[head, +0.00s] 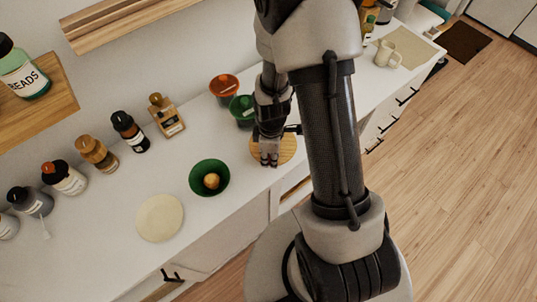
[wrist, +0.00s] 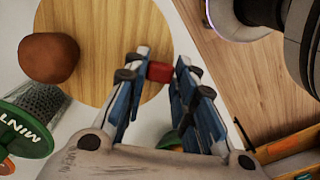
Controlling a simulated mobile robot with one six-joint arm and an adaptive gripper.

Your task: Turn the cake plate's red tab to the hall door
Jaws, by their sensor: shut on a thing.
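The cake plate (head: 289,146) is a round light-wood disc on the white counter, partly hidden by my arm in the head view. In the wrist view the plate (wrist: 105,40) fills the upper left, with the red tab (wrist: 160,72) at its right edge. My gripper (wrist: 164,68) has its fingertips on either side of the tab and is shut on it. In the head view my gripper (head: 268,160) points down at the plate's near left edge; the tab cannot be made out there.
Orange (head: 223,86) and green (head: 241,107) pots stand just behind the plate. A green bowl (head: 208,178) holding a round thing and a cream plate (head: 160,218) lie left. Several bottles line the wall. A dark mat (head: 463,42) lies before grey panels (head: 508,18); whether these are a door is unclear.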

